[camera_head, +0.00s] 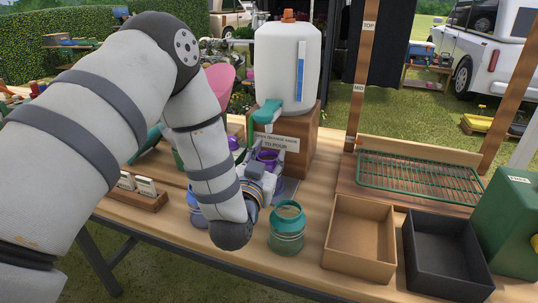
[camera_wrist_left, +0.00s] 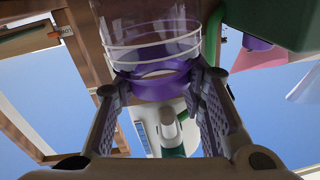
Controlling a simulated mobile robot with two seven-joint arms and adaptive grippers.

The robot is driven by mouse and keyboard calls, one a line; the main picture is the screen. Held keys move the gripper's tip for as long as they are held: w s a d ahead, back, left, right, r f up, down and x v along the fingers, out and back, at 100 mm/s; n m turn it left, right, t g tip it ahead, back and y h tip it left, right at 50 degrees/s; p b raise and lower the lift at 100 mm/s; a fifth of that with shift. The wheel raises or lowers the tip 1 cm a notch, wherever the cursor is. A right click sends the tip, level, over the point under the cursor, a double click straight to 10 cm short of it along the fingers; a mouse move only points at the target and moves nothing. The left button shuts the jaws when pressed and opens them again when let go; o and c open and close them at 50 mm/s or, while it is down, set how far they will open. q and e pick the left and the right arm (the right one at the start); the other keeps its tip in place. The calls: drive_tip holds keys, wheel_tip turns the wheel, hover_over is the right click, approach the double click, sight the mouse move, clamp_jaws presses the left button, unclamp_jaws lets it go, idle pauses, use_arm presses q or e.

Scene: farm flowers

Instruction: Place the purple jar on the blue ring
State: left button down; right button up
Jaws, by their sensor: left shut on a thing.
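The purple jar (camera_head: 268,157) stands out behind my left gripper, at the front of a wooden block under a dispenser's green tap. My left gripper (camera_head: 262,176) is largely covered by its own wrist. In the left wrist view the jar (camera_wrist_left: 150,85), with a purple band and a clear, pale-lined body, sits between the two fingers of my left gripper (camera_wrist_left: 157,82), which are shut on it. I cannot make out the blue ring; my arm covers part of that area. My right gripper is not in view.
A blue jar (camera_head: 195,212) is partly behind my arm. A white dispenser (camera_head: 286,65) rises behind. A brown box (camera_head: 358,264), a black box (camera_head: 445,283) and a green wire rack (camera_head: 420,178) fill the right side.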

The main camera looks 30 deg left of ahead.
use_arm(q)
drive_tip(key=c, duration=1.4)
unclamp_jaws()
drive_tip(key=shift+f, duration=0.1)
drive_tip(key=o, duration=0.4)
drive_tip(key=shift+c, duration=0.2)
drive_tip(key=shift+w, duration=0.1)
drive_tip(key=shift+r, duration=0.2)
drive_tip(key=v, duration=0.9)
drive_tip(key=shift+s+r+p, duration=0.15)
drive_tip(key=shift+s+p, duration=0.05)
drive_tip(key=shift+p, duration=0.2)
drive_tip(key=p+v, duration=0.2)
drive_tip(key=shift+s+d+r, duration=0.15)
drive_tip(key=shift+s, duration=0.05)
drive_tip(key=shift+s+f, duration=0.1)
drive_tip(key=shift+f, duration=0.1)
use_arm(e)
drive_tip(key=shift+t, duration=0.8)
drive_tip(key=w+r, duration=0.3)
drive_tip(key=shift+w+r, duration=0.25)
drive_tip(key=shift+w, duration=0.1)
